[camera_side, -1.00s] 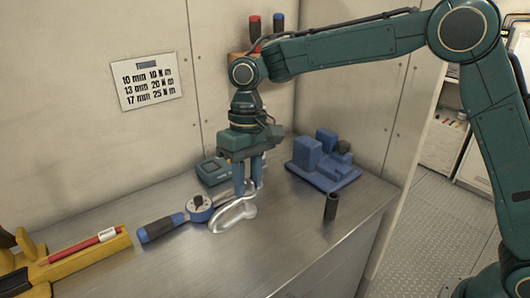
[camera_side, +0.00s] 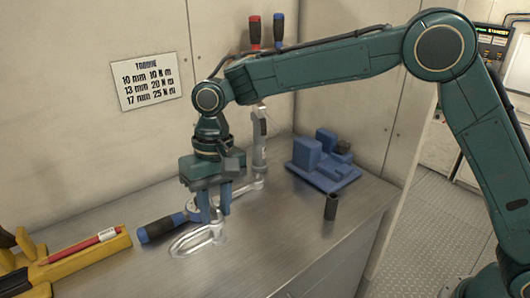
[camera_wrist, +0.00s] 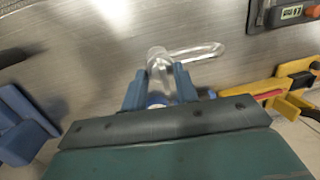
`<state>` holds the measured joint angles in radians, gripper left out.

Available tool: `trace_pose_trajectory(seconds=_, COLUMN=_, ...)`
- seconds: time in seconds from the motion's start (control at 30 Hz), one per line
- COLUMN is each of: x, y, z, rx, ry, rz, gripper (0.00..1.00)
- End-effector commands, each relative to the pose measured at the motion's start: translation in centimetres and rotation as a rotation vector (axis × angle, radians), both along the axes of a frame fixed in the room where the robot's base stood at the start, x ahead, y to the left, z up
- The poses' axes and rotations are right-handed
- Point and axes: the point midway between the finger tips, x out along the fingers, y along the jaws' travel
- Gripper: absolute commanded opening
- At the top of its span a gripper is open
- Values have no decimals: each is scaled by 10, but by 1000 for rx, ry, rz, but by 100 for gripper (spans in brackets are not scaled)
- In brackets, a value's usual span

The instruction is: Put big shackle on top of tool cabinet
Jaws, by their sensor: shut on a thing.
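My gripper (camera_side: 213,210) is shut on the big shackle (camera_side: 190,244), a silver U-shaped loop. In the side view the loop sticks out below and to the left of the fingers, low over the steel top (camera_side: 275,245); whether it touches the top I cannot tell. In the wrist view the fingers (camera_wrist: 160,95) close around one end of the shackle, and its loop (camera_wrist: 205,50) reaches to the right. The fingers hide part of the shackle. Which surface is the tool cabinet's top I cannot tell for certain.
A blue block (camera_side: 322,162) and a dark upright socket (camera_side: 331,206) stand to the right. A yellow tool with a red pencil (camera_side: 80,248) lies at left. The front middle of the steel top is clear.

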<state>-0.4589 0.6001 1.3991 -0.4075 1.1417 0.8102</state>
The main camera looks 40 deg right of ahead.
Motion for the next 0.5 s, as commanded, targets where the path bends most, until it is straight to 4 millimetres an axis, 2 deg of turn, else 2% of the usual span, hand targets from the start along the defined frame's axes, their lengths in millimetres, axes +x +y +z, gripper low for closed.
trace_pose_trajectory(seconds=0.13, x=0, y=0, z=-12, rx=2, ry=-3, rz=1, gripper=0)
trace_pose_trajectory(seconds=0.5, x=0, y=0, z=-23, rx=1, ry=-2, rz=1, gripper=0)
